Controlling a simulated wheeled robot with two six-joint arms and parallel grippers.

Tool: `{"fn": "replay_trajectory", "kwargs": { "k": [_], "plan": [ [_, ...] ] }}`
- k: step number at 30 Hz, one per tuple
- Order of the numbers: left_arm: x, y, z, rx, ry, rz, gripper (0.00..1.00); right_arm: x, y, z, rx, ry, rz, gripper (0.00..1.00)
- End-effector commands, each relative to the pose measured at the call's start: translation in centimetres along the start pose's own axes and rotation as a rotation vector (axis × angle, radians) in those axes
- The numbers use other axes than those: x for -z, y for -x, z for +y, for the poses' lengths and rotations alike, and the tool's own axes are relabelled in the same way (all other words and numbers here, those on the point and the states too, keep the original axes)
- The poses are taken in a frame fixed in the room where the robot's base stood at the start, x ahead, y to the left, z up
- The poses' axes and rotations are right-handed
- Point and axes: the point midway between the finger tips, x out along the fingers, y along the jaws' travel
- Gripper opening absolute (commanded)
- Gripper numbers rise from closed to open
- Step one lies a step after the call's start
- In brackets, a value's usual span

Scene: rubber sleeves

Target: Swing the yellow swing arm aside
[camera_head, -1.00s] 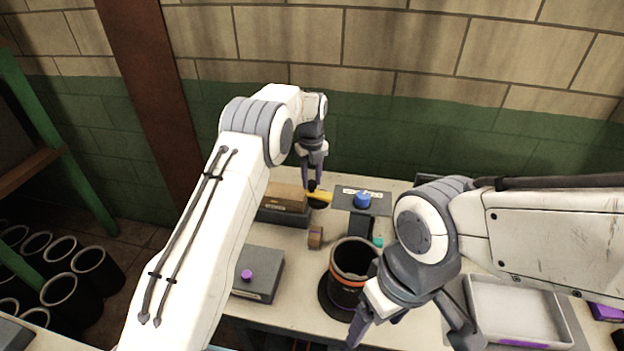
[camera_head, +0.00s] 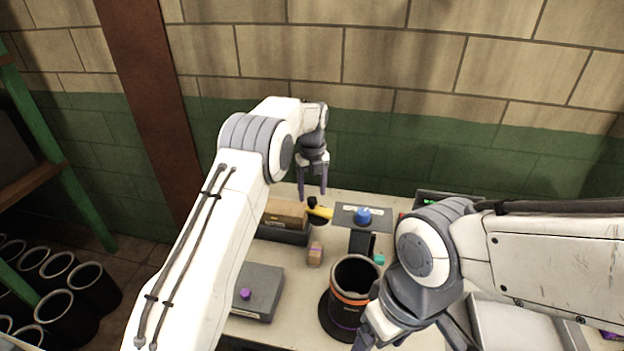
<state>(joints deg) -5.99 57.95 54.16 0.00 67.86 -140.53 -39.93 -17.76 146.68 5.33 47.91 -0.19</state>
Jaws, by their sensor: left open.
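The yellow swing arm (camera_head: 320,211) is short and has a black knob at its left end, at the back of the table beside a cardboard-brown block. My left gripper (camera_head: 312,194) points down just above and behind the swing arm. Its two fingers are apart and nothing shows between them. Whether a finger touches the knob is hard to tell. My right gripper (camera_head: 372,335) is in the front, near the black sleeve cup, partly cut by the lower edge; its jaws do not show clearly.
A black cup with an orange band (camera_head: 353,290) stands at the table's middle. A grey box with a purple knob (camera_head: 258,292) is at front left. A blue knob (camera_head: 362,215) sits on a grey plate right of the swing arm. A brown block (camera_head: 286,213) lies left.

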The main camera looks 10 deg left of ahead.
Motion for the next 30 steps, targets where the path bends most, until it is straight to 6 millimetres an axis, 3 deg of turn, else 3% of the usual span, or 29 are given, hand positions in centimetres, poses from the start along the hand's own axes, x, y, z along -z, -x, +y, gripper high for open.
{"fn": "replay_trajectory", "kwargs": {
  "k": [5,12,17,26,30],
  "plan": [
    [-0.1,3.4,-0.1,0.005,0.000,-0.006,0.66,-0.1,-1.6,0.1,0.000,-0.002,0.000,0.80],
    [-0.1,7.5,-0.1,0.002,0.000,-0.002,0.66,-0.1,-1.9,0.1,0.000,-0.003,0.000,0.80],
    [0.0,8.5,0.0,0.000,0.000,-0.001,0.66,-0.1,-1.9,0.1,0.000,-0.003,0.000,0.80],
    [0.1,8.6,0.0,0.000,0.001,0.000,0.66,-0.1,-1.9,0.1,0.000,-0.003,0.000,0.80],
    [1.6,9.2,-0.6,0.004,0.063,0.000,0.66,-0.1,-2.2,0.2,0.000,-0.003,0.000,0.80]
  ]
}}
